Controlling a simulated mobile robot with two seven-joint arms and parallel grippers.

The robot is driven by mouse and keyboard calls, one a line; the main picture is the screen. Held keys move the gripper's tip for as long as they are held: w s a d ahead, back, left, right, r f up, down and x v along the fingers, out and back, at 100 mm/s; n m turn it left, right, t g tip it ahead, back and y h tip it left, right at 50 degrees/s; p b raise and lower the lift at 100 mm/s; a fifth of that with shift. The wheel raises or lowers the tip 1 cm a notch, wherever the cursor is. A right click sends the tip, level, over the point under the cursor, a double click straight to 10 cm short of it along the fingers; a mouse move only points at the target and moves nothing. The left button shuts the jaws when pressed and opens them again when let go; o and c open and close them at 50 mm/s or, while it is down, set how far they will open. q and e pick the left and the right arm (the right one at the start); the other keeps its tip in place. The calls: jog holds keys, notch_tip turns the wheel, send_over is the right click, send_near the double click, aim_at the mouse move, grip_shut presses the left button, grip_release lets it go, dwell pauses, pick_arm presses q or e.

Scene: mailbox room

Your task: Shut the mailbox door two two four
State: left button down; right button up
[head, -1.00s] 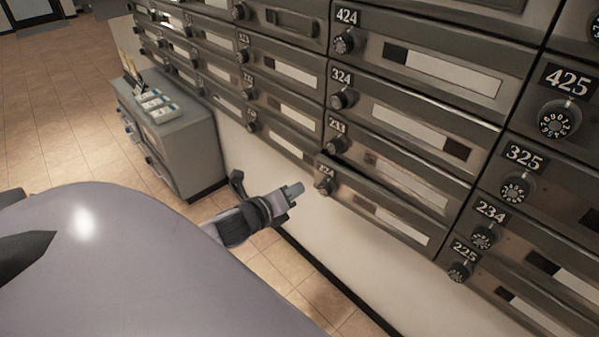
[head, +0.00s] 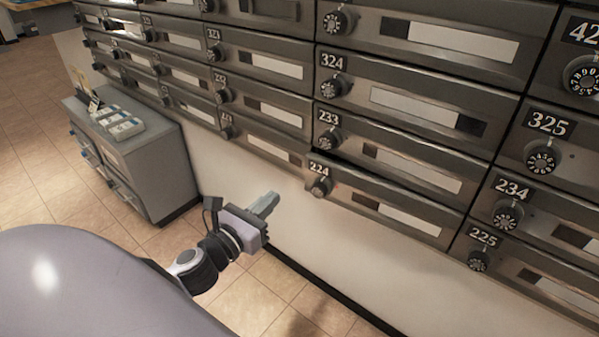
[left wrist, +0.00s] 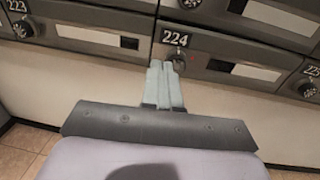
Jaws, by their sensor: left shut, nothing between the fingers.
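The mailbox door 224 (head: 385,209) is in the bottom row in the head view, with a number plate, a round dial and a white label strip. My left gripper (head: 268,203) is shut and empty, below and left of door 224's dial in the head view, apart from the door. In the left wrist view its fingers (left wrist: 161,68) point at the door's lower left, near the dial. My right gripper is not in view.
Other mailbox doors surround it: 233 (head: 400,165) above, 225 (head: 520,275) to the right. A grey cabinet (head: 150,165) with small boxes on top stands at the left. The tiled floor and the wall below the mailboxes are clear.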

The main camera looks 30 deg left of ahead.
pick_arm(q)
jog(key=b, duration=0.1)
send_near(308, 164)
jog(key=w, duration=0.5)
jog(key=shift+w, duration=0.15)
jog(key=shift+w+b, duration=0.3)
jog(key=shift+w, duration=0.5)
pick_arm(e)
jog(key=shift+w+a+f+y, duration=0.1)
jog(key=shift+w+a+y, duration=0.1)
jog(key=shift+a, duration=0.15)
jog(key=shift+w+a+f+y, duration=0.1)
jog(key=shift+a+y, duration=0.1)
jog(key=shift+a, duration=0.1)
